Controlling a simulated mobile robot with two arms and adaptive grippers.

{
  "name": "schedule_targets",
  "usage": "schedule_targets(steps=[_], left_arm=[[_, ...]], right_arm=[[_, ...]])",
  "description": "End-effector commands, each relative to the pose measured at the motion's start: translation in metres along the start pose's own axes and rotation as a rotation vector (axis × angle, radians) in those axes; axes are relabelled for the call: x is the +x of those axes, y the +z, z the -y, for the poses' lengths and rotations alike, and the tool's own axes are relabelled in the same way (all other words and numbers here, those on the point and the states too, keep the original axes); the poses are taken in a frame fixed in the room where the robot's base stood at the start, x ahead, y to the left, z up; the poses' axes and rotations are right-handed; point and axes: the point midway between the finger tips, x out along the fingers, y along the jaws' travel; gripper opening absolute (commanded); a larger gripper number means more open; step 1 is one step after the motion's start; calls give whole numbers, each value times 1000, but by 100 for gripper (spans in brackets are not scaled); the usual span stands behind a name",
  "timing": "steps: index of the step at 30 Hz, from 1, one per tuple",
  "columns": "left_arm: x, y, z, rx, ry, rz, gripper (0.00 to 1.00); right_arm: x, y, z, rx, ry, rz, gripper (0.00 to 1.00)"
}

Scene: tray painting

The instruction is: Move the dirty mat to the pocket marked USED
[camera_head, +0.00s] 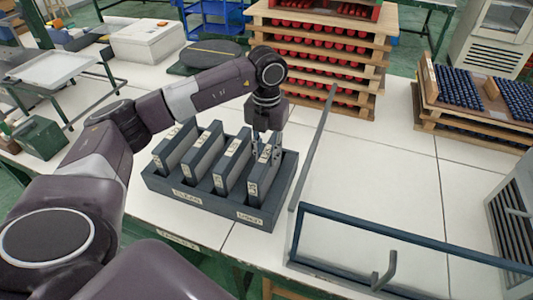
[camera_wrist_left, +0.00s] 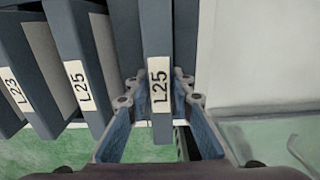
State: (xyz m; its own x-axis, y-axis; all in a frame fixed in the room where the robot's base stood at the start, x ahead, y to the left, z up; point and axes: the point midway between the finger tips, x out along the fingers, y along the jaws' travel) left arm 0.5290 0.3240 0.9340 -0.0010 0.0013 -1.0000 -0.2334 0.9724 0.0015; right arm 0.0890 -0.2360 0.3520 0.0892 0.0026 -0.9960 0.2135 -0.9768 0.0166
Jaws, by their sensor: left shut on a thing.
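A dark grey rack (camera_head: 160,188) on the white table holds several upright grey mats with white labels. My left gripper (camera_head: 267,152) is at the rightmost mat (camera_head: 261,182), in the rack's right end, above the right-hand plate. In the left wrist view this mat (camera_wrist_left: 156,30) stands upright between the fingers, labelled L25, and the gripper is shut on it. Which mat is dirty cannot be told. My right gripper is not in view.
In the left wrist view, neighbouring mats labelled L25 (camera_wrist_left: 75,60) and L23 (camera_wrist_left: 15,75) stand to the left. Stacked wooden trays (camera_head: 330,62) of red pieces stand behind. White tabletop (camera_head: 375,165) is clear to the right.

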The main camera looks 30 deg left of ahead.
Motion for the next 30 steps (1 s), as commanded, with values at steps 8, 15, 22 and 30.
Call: schedule_targets(steps=[8,15,22,30], left_arm=[[2,0,0,0,0,0,4],[7,0,0,0,0,0,4],[10,0,0,0,0,0,4],[10,0,0,0,0,0,28]], right_arm=[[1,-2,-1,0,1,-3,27],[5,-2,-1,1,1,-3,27],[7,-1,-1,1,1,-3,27],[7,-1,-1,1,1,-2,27]])
